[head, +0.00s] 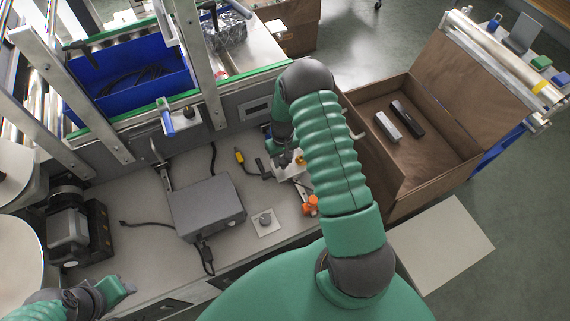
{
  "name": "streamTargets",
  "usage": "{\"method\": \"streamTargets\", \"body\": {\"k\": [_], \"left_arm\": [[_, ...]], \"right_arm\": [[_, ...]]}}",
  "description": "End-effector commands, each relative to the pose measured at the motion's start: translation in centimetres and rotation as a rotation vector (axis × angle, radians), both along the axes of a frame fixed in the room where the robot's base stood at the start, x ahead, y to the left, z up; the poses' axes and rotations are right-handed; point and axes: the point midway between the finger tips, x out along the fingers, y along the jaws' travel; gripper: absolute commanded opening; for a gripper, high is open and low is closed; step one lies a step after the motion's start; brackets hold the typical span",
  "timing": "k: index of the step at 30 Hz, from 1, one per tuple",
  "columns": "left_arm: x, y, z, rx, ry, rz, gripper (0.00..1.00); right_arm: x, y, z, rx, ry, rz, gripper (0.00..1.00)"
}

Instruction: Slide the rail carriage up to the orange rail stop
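The orange rail stop (311,205) sits at the near end of a short rail on the grey bench, just left of my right arm. A pale metal block, which looks like the rail carriage (287,167), is farther up the rail, apart from the stop. My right gripper (272,152) is down at this block, largely hidden by my own green forearm and wrist. I cannot tell whether its fingers touch or hold the block. My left gripper (120,289) is low at the bottom left, far from the rail, and its fingers are unclear.
A grey box (207,206) with cables and a small knob plate (265,222) stand left of the rail. A blue bin (130,78) is behind the bench. An open brown carton (440,165) stands to the right. Some bench left of the rail is bare.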

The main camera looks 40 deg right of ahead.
Motion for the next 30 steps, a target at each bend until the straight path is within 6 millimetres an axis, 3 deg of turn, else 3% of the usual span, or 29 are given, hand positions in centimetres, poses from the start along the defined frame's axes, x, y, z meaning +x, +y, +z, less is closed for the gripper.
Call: {"method": "streamTargets", "body": {"k": [1, 7, 14, 30], "left_arm": [[0.0, 0.0, 0.0, 0.0, 0.0, 0.0, 0.45], [0.0, 0.0, 0.0, 0.0, 0.0, 0.0, 0.45], [0.0, 0.0, 0.1, 0.0, 0.0, 0.0, 0.45], [0.0, 0.0, 1.2, 0.0, 0.0, 0.0, 0.45]], "right_arm": [[0.0, 0.0, 0.0, 0.002, 0.0, 0.0, 0.27], [0.0, 0.1, -0.1, 0.003, 0.0, 0.0, 0.01], [-0.1, 0.1, -0.1, 0.003, 0.001, 0.0, 0.0], [-2.6, 0.8, -0.1, 0.007, 0.012, -0.001, 0.0]]}}
